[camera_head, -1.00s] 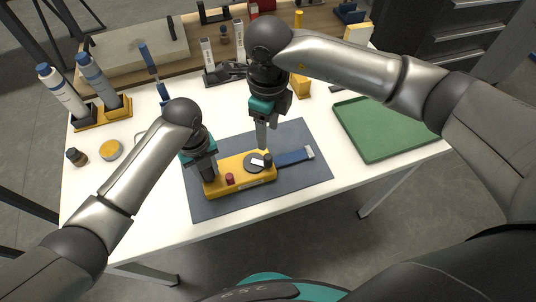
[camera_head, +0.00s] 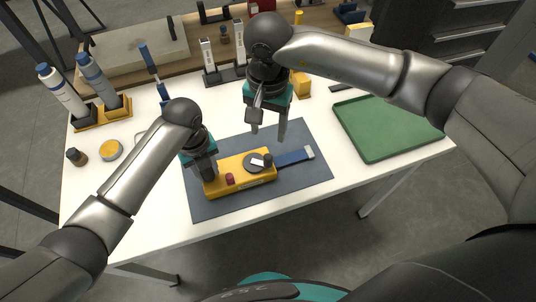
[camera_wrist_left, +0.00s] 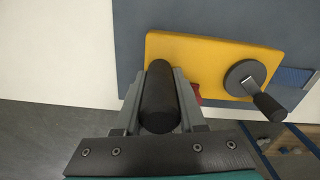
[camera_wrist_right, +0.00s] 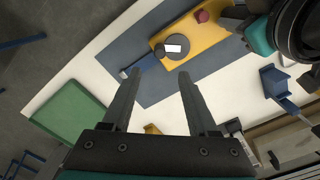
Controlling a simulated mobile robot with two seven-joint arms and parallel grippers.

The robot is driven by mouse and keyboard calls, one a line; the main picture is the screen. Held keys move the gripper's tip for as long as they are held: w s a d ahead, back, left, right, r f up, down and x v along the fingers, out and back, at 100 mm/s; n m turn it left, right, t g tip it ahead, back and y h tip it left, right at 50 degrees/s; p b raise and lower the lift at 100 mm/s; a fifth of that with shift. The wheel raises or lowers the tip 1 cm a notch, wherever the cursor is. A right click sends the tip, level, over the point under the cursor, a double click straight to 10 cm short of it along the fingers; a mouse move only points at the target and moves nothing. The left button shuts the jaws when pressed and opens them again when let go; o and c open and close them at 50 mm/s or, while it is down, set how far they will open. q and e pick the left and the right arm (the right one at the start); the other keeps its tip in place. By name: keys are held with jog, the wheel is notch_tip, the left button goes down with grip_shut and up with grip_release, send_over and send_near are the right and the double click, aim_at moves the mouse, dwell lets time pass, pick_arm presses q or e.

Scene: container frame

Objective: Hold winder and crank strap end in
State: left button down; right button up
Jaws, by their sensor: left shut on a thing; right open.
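The yellow winder (camera_head: 247,184) lies on a dark grey mat (camera_head: 318,172), with a red knob (camera_head: 229,179) and a round crank disc with a dark handle (camera_head: 267,159). The blue strap (camera_head: 291,158) runs out of its right side and ends in a light tip (camera_head: 310,152). My left gripper (camera_wrist_left: 160,98) is shut on the winder's dark upright grip (camera_wrist_left: 159,95) at its left end. My right gripper (camera_head: 268,138) is open and empty above the mat, just behind the crank. In the right wrist view its fingers (camera_wrist_right: 158,85) have nothing between them.
A green tray (camera_head: 380,128) stands at the right of the white table. Clamps and a yellow block (camera_head: 300,84) stand at the back.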

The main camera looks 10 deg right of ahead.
aim_at(268, 156)
notch_tip(268, 156, down, 12)
jog(key=n, duration=0.7)
dwell(0.4)
jog(key=shift+r, duration=0.1)
grip_shut()
dwell(0.4)
